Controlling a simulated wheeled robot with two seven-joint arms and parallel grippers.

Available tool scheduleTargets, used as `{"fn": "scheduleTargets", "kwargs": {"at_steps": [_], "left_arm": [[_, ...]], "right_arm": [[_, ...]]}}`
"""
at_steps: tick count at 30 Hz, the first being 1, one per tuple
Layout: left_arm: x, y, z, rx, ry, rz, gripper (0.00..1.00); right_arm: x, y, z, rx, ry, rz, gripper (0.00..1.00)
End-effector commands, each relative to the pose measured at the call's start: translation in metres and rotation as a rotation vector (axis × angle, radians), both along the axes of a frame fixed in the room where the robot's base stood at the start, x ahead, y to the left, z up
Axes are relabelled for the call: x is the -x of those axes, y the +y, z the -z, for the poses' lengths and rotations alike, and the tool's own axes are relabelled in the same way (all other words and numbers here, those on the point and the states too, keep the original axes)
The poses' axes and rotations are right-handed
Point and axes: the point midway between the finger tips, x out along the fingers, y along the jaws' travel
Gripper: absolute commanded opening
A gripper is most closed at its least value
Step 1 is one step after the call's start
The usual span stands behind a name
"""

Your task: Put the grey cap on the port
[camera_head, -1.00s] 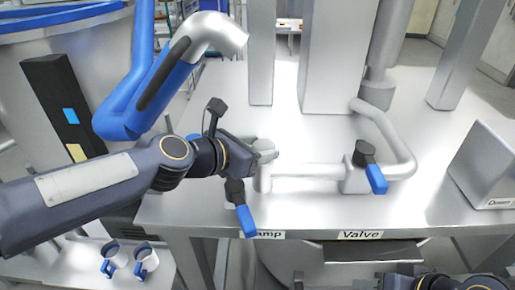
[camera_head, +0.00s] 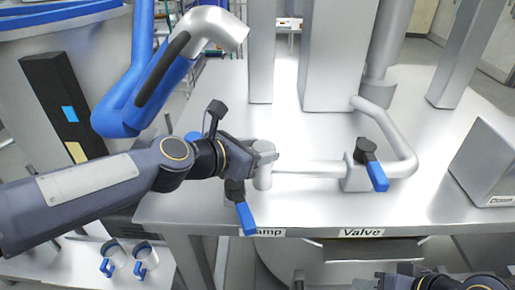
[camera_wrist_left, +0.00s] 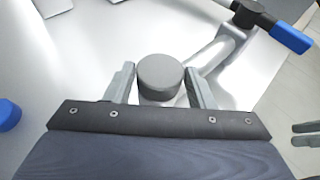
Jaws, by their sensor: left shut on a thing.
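The grey cap (camera_wrist_left: 160,78) is a short round disc between the two fingers of my left gripper (camera_wrist_left: 162,88) in the left wrist view. In the head view my left gripper (camera_head: 268,155) is shut on it at the upper end of the port (camera_head: 262,180), a short upright pipe end. The fingers hide most of the cap there, so I cannot tell whether it is fully seated or just above. My right gripper (camera_head: 366,282) is at the bottom edge of the head view, with its fingers apart and empty.
The blue clamp lever (camera_head: 244,217) hangs at the table's front edge, near the port. A valve with a blue handle (camera_head: 377,177) stands on the pipe to the right. A grey block (camera_head: 487,165) is at far right.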

Motion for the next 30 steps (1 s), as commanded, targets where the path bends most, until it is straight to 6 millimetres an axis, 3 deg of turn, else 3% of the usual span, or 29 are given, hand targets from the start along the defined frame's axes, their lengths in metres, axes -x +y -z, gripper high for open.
{"fn": "scheduleTargets", "kwargs": {"at_steps": [13,14,19,30], "left_arm": [[-0.0002,0.0000,0.0012,0.000,-0.002,-0.001,0.21],[-0.0003,-0.0001,0.0012,0.000,-0.002,-0.001,0.52],[-0.0002,-0.0001,0.0010,0.001,-0.003,-0.001,0.74],[0.0039,0.0049,-0.0027,0.000,-0.005,-0.003,0.75]], "right_arm": [[0.0000,0.0000,0.0017,0.000,0.000,0.000,0.38],[0.0000,0.0000,0.0017,0.000,0.000,0.000,0.38],[0.0000,0.0000,0.0017,0.000,0.000,0.000,0.38],[0.0000,0.0000,0.0014,0.000,0.000,0.000,0.38]]}}
